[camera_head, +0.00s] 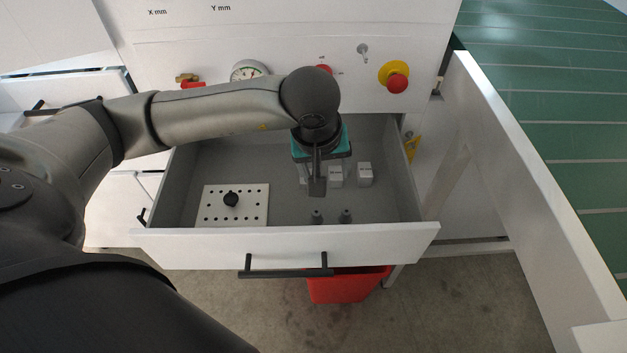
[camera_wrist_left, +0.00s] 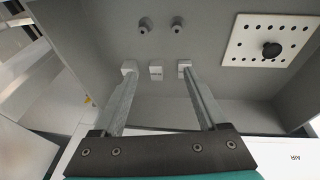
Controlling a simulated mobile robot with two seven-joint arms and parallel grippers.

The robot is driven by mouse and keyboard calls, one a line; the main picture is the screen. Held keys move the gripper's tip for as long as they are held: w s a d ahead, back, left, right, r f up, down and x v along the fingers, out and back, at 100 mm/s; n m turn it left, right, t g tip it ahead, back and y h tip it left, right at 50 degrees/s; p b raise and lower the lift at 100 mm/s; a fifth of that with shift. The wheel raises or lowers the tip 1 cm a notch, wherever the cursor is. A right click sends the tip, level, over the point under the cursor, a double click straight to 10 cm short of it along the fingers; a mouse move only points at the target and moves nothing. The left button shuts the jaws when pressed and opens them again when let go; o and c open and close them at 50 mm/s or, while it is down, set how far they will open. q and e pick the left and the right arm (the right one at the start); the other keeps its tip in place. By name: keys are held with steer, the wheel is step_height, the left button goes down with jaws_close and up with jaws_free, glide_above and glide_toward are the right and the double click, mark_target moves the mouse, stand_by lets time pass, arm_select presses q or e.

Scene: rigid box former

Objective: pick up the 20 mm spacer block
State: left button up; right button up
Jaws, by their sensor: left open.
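Three small pale blocks stand in a row in the open drawer: a left block (camera_head: 304,176), a middle block (camera_head: 335,177) and a right block (camera_head: 365,174). Their labels are too small to read surely, so I cannot tell which is the 20 mm spacer block. My left gripper (camera_head: 316,186) points down into the drawer, open and empty, partly hiding the left block. In the left wrist view the gripper (camera_wrist_left: 160,76) has its fingers spread, with the middle block (camera_wrist_left: 155,72) showing between them and the other blocks near the fingertips. My right gripper is not in view.
The grey drawer (camera_head: 285,243) has raised walls around the blocks. A white perforated plate with a black knob (camera_head: 231,199) lies at its left. Two small grey pegs (camera_head: 317,216) stand near the front wall. A red bin (camera_head: 348,287) is below.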

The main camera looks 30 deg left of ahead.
arm_select(q)
steer(key=w+a+f+b, duration=0.1)
steer(key=a+f, duration=0.1)
steer(key=w+a+f+y+b, duration=0.1)
steer(key=a+f, duration=0.1)
steer(key=f, duration=0.1)
steer(key=w+a+f+y+b, duration=0.1)
steer(key=w+a+f+b, duration=0.1)
steer(key=f, duration=0.1)
steer(key=shift+f, duration=0.15)
steer(key=shift+b+x, duration=0.5)
steer(key=shift+x, duration=0.45)
steer(key=f+b, duration=0.1)
steer(key=w+a+f, duration=0.1)
steer(key=shift+w+a+f+b, duration=0.2)
steer(key=shift+f+b, duration=0.1)
steer(key=shift+b, duration=0.1)
steer(key=shift+w+a+f+b, duration=0.15)
steer(key=shift+w+f+b, duration=0.15)
steer(key=shift+f, duration=0.25)
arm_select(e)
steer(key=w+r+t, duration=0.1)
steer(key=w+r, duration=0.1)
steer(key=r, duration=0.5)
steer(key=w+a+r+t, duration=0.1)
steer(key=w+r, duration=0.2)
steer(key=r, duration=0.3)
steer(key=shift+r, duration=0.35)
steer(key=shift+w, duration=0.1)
